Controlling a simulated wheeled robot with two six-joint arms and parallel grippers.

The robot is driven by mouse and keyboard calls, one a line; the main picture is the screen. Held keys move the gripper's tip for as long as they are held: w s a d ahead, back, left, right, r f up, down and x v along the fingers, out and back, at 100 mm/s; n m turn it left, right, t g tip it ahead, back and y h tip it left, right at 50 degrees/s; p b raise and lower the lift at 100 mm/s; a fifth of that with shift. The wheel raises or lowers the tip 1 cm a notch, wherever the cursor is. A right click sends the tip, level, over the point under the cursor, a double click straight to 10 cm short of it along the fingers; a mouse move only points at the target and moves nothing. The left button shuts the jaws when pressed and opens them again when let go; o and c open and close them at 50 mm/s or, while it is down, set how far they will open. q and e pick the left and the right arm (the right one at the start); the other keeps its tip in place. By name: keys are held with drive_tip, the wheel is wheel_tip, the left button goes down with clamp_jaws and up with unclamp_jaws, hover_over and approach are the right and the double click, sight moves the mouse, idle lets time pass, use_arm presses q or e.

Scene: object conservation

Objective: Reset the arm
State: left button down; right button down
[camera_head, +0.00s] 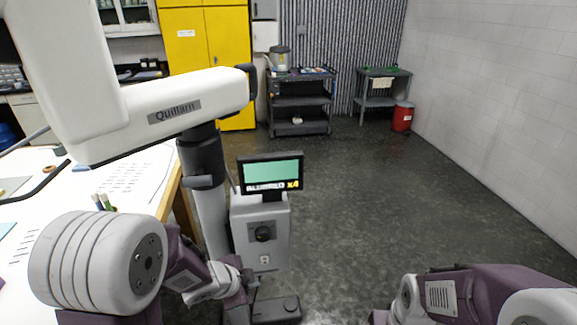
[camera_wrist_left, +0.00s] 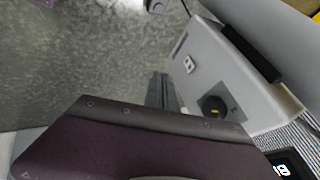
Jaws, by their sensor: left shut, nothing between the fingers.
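My left arm comes in from the left in the head view, with a white round joint and purple links. My left gripper (camera_head: 242,294) is low in the middle, in front of the grey machine (camera_head: 262,232), and is small and partly hidden there. In the left wrist view, its dark fingers (camera_wrist_left: 163,92) are together and empty, beside the grey machine (camera_wrist_left: 262,75). I cannot tell whether they touch it. My right arm (camera_head: 455,295) shows at the lower right of the head view; its gripper is out of the picture.
A white arm marked Quillarn (camera_head: 175,112) stands over the white table (camera_head: 145,190) at left. A small screen (camera_head: 271,171) tops the grey machine. A dark cart (camera_head: 300,101), a side table (camera_head: 378,98) and a red bin (camera_head: 403,117) stand behind. The floor (camera_head: 390,200) at right is clear.

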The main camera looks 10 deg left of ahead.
use_arm(q)
drive_tip(key=s+a+n+g+y, duration=0.2)
drive_tip(key=s+n+g, duration=0.3)
drive_tip(key=s+n, duration=0.6)
drive_tip(key=a+n, duration=0.1)
drive_tip(key=n, duration=0.2)
drive_tip(key=shift+s+f+y, duration=0.3)
drive_tip(key=shift+s+f, duration=0.05)
drive_tip(key=shift+s, duration=0.05)
